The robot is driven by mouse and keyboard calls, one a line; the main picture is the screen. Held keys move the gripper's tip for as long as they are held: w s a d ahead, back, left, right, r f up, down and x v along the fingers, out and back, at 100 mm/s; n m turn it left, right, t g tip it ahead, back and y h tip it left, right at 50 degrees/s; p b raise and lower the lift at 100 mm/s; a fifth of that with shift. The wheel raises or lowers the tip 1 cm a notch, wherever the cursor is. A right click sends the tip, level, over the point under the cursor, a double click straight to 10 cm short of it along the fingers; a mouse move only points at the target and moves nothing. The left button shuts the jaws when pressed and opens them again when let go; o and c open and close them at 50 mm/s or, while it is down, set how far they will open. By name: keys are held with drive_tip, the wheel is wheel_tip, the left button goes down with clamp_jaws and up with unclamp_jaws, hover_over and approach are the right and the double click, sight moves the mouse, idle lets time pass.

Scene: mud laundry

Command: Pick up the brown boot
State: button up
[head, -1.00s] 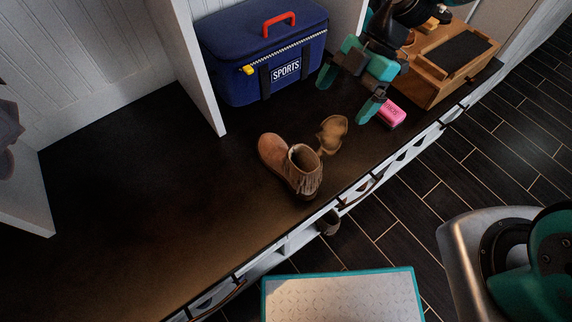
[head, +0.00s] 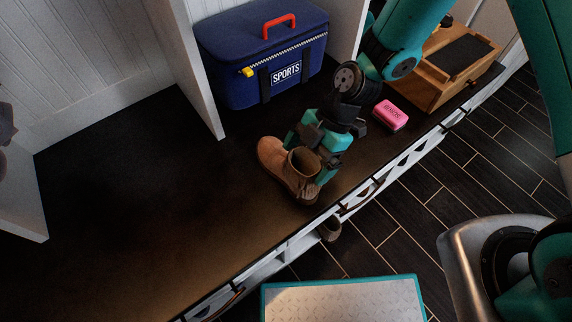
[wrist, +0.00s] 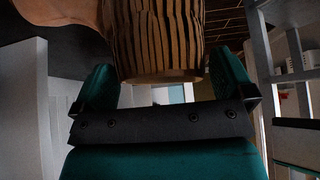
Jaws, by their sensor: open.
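The brown boot (head: 285,168) stands upright on the dark bench top (head: 150,210), its toe to the left and its fringed shaft to the right. My gripper (head: 305,160) is open at the shaft, coming from the right and the back. In the wrist view the fringed shaft (wrist: 155,40) fills the space between the two open fingers (wrist: 165,85), with a finger on each side. I cannot tell whether either finger touches it. Part of the boot's shaft is hidden by my gripper in the head view.
A blue sports bag (head: 265,60) with a red handle stands behind the boot. A pink box (head: 390,115) and a wooden box (head: 445,65) are to the right. The bench's front edge lies close to the boot's heel. The bench's left part is clear.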

drive_tip(key=shift+f, duration=0.1)
drive_tip(key=shift+c, duration=0.5)
drive_tip(key=c, duration=0.9)
drive_tip(key=shift+c, duration=0.2)
